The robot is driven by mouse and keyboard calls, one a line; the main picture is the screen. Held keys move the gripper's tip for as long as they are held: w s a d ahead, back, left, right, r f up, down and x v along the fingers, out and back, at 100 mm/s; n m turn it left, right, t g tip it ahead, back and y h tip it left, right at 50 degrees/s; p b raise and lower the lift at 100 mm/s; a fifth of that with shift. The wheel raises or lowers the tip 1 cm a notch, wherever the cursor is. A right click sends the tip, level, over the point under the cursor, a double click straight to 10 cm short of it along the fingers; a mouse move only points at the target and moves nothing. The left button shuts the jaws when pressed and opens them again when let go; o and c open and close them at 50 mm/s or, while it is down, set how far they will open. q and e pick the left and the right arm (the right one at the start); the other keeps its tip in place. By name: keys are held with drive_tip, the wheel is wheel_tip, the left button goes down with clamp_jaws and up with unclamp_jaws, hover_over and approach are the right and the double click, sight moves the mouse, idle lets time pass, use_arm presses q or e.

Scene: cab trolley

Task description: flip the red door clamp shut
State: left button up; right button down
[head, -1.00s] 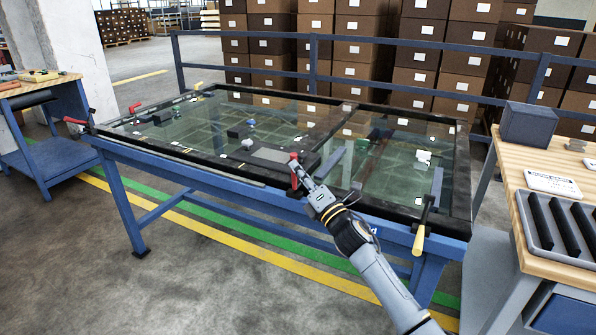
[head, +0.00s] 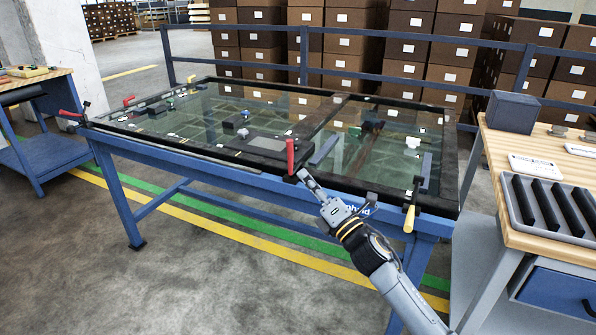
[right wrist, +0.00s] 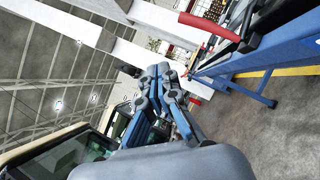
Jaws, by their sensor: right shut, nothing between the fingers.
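The red clamp handle (head: 290,158) stands nearly upright at the front edge of the dark-framed glass door (head: 240,128), which lies flat on a blue trolley (head: 180,164). A red handle (right wrist: 205,25) also shows at the top of the right wrist view, beside the blue rail. My right gripper (head: 304,175) is shut and empty, just right of and below the red handle in the head view. A small gap seems to separate them; contact is hard to tell. My left gripper is not in view.
Other red clamps sit at the trolley's left end (head: 70,114) and far-left edge (head: 128,101). A yellow-handled clamp (head: 409,218) hangs at the front right. A wooden workbench (head: 495,170) stands to the right. A blue railing (head: 350,75) and stacked boxes are behind.

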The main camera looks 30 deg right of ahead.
drive_tip(key=shift+s+d, duration=0.1)
drive_tip(key=shift+s, duration=0.85)
drive_tip(key=shift+f, duration=0.1)
